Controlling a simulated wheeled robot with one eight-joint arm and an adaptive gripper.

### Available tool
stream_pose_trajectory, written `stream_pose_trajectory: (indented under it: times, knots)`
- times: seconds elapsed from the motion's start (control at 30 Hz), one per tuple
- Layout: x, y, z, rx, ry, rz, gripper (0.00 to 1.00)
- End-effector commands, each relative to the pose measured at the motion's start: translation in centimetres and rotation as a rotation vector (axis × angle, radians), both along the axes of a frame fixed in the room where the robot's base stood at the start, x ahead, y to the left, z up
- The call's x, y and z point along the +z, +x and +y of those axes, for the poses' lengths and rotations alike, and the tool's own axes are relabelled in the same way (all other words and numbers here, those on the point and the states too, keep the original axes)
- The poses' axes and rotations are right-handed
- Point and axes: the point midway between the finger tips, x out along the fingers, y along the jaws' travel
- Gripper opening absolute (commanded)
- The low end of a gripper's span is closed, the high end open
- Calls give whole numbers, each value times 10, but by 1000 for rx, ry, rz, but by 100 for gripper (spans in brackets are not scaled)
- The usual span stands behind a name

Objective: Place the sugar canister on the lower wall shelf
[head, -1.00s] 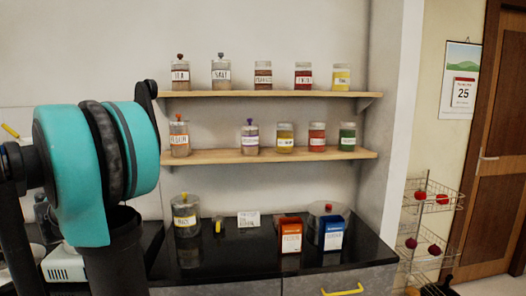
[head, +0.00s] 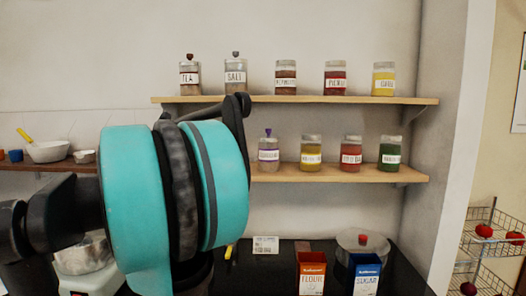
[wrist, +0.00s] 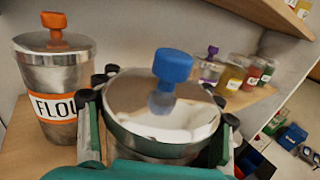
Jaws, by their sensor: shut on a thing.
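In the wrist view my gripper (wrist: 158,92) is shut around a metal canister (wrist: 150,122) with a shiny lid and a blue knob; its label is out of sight. A canister with an orange knob (wrist: 58,75), its label starting "FLOU", stands just left of it on the wooden lower shelf (wrist: 25,150). The held canister is upright at that shelf, between it and the jars to the right; whether its base touches the board is hidden. In the head view the lower shelf (head: 345,175) shows, but my arm covers its left part, the gripper and the held canister.
A purple-knobbed jar (head: 268,152) and several other jars stand right on the lower shelf. The upper shelf (head: 300,99), also with jars, overhangs it, its edge (wrist: 270,14) close in the wrist view. Flour (head: 312,274) and sugar (head: 366,278) boxes stand on the black counter below.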

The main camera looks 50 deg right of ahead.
Motion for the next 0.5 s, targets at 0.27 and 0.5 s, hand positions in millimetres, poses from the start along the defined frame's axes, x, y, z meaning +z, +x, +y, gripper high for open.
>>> stream_pose_trajectory:
  times: [0.27, 0.5]
  knots:
    - [0, 7, -64, -5, -1, 1, 0]
    - [0, 13, -108, -2, -1, 1, 0]
